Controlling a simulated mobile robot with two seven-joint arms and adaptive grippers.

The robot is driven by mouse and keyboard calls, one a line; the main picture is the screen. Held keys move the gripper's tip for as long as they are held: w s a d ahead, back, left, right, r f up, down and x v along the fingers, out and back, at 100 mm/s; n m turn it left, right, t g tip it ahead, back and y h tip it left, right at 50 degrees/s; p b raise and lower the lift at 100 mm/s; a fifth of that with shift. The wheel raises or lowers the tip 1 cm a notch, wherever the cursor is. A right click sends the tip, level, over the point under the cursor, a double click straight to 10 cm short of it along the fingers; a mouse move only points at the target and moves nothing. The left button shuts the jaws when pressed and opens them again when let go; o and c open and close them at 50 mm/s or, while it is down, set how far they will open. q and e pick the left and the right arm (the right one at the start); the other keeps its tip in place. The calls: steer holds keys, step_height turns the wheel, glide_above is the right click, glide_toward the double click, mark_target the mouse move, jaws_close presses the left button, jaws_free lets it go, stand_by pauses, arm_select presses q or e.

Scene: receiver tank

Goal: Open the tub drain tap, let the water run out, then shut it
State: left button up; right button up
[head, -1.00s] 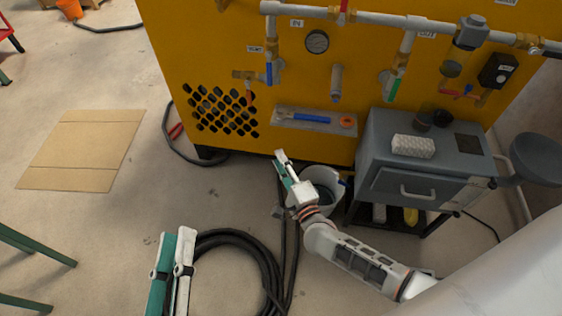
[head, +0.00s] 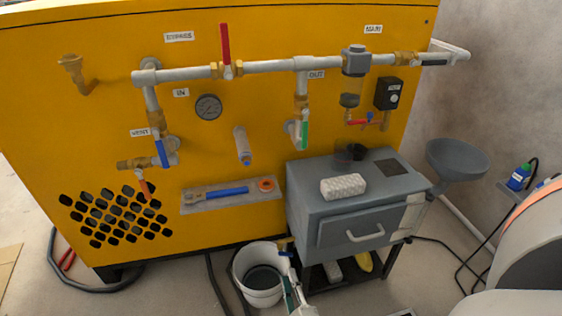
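The grey tub cabinet (head: 305,201) stands on a dark stand at the right of the yellow machine. A small brass tap with a blue handle (head: 285,253) shows low at its left side, above the right rim of a white bucket (head: 258,293). The bucket's inside looks dark grey; I cannot tell whether water is in it or running. My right gripper (head: 291,290), teal and white, is at the bottom edge, just below the tap and beside the bucket. I cannot tell whether it touches the tap, or how its fingers stand. My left gripper is out of view.
The yellow machine (head: 100,130) carries pipes and several valves, one with a red lever (head: 225,45). A white patterned block (head: 343,187) lies on the cabinet. A grey funnel (head: 457,158) is at its right. Dark hoses (head: 215,285) run on the floor left of the bucket.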

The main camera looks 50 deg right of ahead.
mark_target(286, 254)
steer(key=b+x, duration=0.1)
steer(key=x, duration=0.5)
steer(key=shift+w, duration=0.1)
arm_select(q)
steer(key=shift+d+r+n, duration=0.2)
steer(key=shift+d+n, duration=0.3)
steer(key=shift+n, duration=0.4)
arm_select(e)
steer(key=shift+w+d+r, duration=0.15)
steer(key=shift+w+d, duration=0.15)
steer(key=shift+w, duration=0.3)
jaws_close()
